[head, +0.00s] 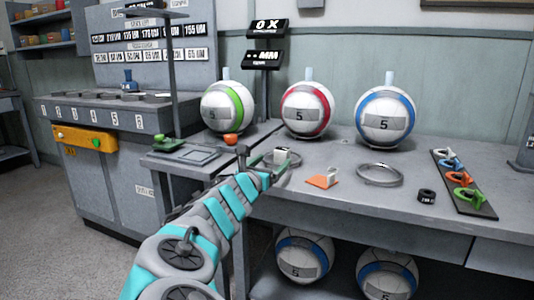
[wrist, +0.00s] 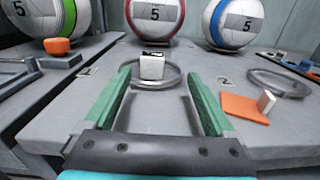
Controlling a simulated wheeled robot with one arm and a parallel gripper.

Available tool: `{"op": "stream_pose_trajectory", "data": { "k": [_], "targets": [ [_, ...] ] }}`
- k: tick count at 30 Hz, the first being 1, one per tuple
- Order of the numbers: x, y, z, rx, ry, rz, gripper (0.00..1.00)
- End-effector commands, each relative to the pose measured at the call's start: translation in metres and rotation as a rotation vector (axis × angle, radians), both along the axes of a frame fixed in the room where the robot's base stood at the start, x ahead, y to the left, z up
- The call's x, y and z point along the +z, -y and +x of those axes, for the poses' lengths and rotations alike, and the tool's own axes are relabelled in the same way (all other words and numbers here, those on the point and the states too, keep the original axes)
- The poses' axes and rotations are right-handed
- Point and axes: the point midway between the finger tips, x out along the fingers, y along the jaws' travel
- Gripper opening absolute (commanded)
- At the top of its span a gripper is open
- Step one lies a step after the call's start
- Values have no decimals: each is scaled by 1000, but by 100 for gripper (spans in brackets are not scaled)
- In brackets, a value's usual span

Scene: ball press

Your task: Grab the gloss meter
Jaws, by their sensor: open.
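A small white block with a dark top (wrist: 152,68) is probably the gloss meter, though its label is too small to read. It stands upright at a metal ring (wrist: 175,82) on the grey bench; whether it is inside the ring or just behind it I cannot tell. In the head view the block (head: 280,156) shows at the end of my arm. My gripper (wrist: 161,78) is open and empty, its green fingers reaching forward with the block ahead between them. In the head view my gripper (head: 272,163) is partly hidden by my arm.
Three balls with green (head: 228,107), red (head: 307,109) and blue (head: 386,117) bands stand behind. An orange plate with a white piece (head: 323,180) and another ring (head: 380,174) lie right. An orange cup (wrist: 57,46) is left. A dark rack (head: 464,185) holds coloured pieces.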

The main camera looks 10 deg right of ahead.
Motion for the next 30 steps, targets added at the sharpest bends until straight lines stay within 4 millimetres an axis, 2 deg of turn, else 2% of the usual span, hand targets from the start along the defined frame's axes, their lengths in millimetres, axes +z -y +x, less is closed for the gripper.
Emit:
{"op": "stream_pose_trajectory", "data": {
  "k": [4,15,23,30],
  "targets": [
    [-5,-5,8,18,-14,0,90],
    [-5,21,50,17,-13,4,90],
    [-4,28,64,18,-11,3,90],
    [-5,46,94,18,-13,6,90]
  ]
}}
